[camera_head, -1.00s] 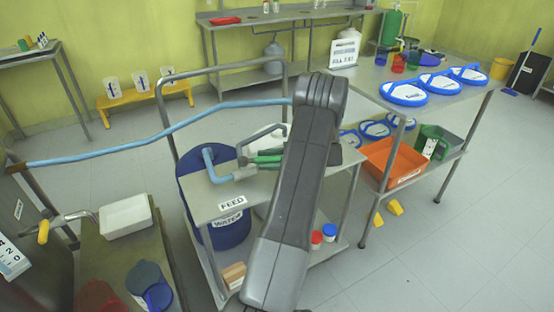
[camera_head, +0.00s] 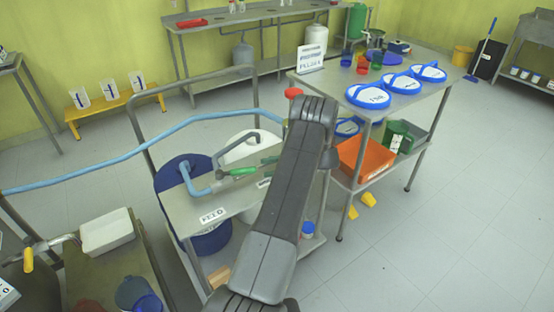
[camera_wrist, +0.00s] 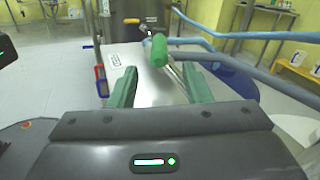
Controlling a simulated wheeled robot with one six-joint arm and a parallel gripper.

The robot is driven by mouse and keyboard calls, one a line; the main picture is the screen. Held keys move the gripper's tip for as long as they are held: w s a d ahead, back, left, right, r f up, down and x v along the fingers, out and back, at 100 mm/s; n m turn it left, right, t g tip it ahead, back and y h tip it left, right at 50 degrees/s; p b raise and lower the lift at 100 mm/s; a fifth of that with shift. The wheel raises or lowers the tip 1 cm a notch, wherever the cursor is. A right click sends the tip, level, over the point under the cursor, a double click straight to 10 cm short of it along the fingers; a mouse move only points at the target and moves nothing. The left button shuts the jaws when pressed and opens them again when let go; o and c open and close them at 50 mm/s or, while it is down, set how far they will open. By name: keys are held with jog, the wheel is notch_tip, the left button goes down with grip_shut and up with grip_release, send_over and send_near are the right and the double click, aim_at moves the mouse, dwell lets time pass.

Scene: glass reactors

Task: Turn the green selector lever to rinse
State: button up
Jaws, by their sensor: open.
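The green selector lever (camera_head: 242,171) sits on a metal stand (camera_head: 185,215) beside a blue barrel, with pipes meeting near it. In the wrist view its green grip (camera_wrist: 174,53) shows just beyond and between the fingertips of my open gripper (camera_wrist: 160,70), which holds nothing. I cannot tell whether a finger touches it. A "FEED" label (camera_head: 212,215) is on the near edge of the stand. A second label (camera_head: 264,183) lies to the right, too small to read. In the head view my arm hides part of the stand, and my gripper does not show clearly.
A blue hose (camera_head: 130,137) runs across to the left from the stand area. A metal rail (camera_head: 190,84) rises behind the barrel (camera_head: 170,180). A table (camera_head: 436,92) with blue-rimmed discs stands at the right, with an orange bin (camera_head: 366,158) below. The floor at lower right is clear.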

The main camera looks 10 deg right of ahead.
jog(key=shift+w+d+r+p, duration=0.15)
jog(key=shift+d+p, duration=0.25)
jog(key=shift+p, duration=1.6)
jog(key=shift+w+d+r+p, duration=0.1)
jog(key=shift+d+r+p, duration=0.2)
jog(key=shift+p, duration=1.7)
jog(key=p, duration=0.4)
jog(key=shift+s+d+f+p, duration=0.2)
jog(key=shift+s+d+p, duration=0.05)
jog(key=shift+d+p, duration=0.05)
jog(key=shift+s+f+p, duration=0.1)
jog(key=shift+f+p, duration=0.15)
jog(key=shift+p, duration=0.25)
